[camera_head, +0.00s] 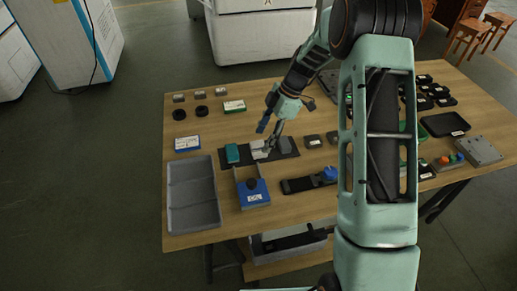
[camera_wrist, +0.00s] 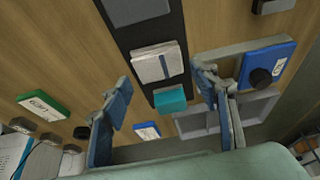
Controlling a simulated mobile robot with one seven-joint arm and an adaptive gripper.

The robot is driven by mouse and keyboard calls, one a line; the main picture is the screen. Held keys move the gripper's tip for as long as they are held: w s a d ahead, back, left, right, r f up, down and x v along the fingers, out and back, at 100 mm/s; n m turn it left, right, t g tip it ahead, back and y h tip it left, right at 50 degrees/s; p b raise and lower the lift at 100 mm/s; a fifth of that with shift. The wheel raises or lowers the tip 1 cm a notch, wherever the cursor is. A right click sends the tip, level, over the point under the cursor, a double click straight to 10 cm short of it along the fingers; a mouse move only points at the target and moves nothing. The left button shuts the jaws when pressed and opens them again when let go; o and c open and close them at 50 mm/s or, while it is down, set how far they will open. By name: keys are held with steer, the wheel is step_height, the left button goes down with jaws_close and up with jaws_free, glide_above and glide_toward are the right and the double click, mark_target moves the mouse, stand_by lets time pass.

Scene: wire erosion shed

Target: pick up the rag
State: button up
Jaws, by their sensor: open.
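The rag looks to be the light grey folded cloth with a thin stripe (camera_wrist: 158,65). It lies flat on a dark mat (camera_wrist: 118,36), between a teal block (camera_wrist: 170,101) and a grey block (camera_wrist: 130,10). In the head view the rag (camera_head: 258,151) shows just below my gripper (camera_head: 265,139), partly covered by a finger. In the wrist view my gripper (camera_wrist: 163,80) is open, with its blue-padded fingers wide apart on either side of the rag and teal block. Nothing is between the fingers; I cannot tell the exact height above the rag.
A grey divided tray (camera_head: 191,230) stands at the table's front left. A blue-fronted holder (camera_head: 253,196) with a dark knob is in front of the mat.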

mark_target(259, 146)
steer(key=x, duration=0.4)
steer(key=shift+f, duration=0.15)
steer(key=shift+w, duration=0.1)
steer(key=c, duration=0.7)
steer(key=shift+r, duration=0.6)
step_height(259, 146, up, 2)
steer(key=shift+d+r, duration=0.15)
steer(key=shift+r, duration=0.05)
steer(key=s+d+r, duration=0.3)
steer(key=s+r, duration=0.1)
steer(key=s, duration=0.2)
steer(key=s+d+r+b, duration=0.1)
steer(key=s+d+r, duration=0.3)
steer(key=s+r, duration=0.1)
steer(key=shift+s+r, duration=0.25)
steer(key=shift+s, duration=0.35)
